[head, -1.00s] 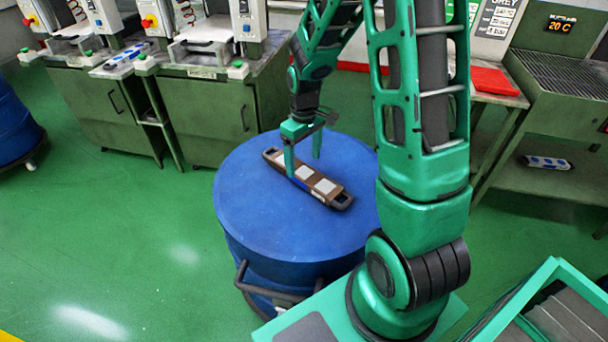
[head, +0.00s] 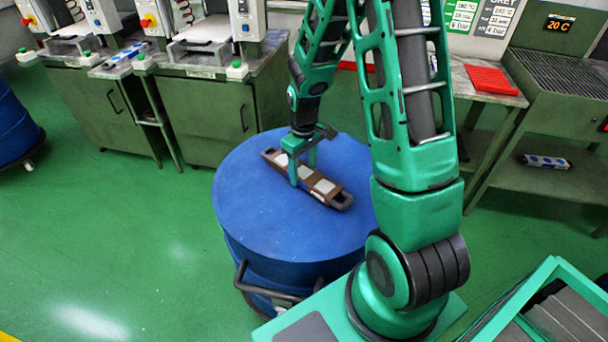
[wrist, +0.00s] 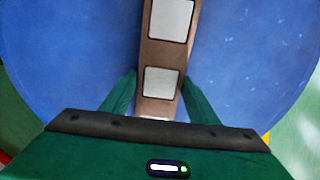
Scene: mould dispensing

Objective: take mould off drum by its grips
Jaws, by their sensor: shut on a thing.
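The drum top (wrist: 70,50) fills the background there. The fingertips are partly hidden.
Green cabinets with presses (head: 205,110) stand behind the drum. A side table with a red tray (head: 492,80) and a grated bench (head: 565,95) are at the right. Another mould (head: 546,162) lies on the bench's lower shelf. Green floor (head: 120,220) is free at the left.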

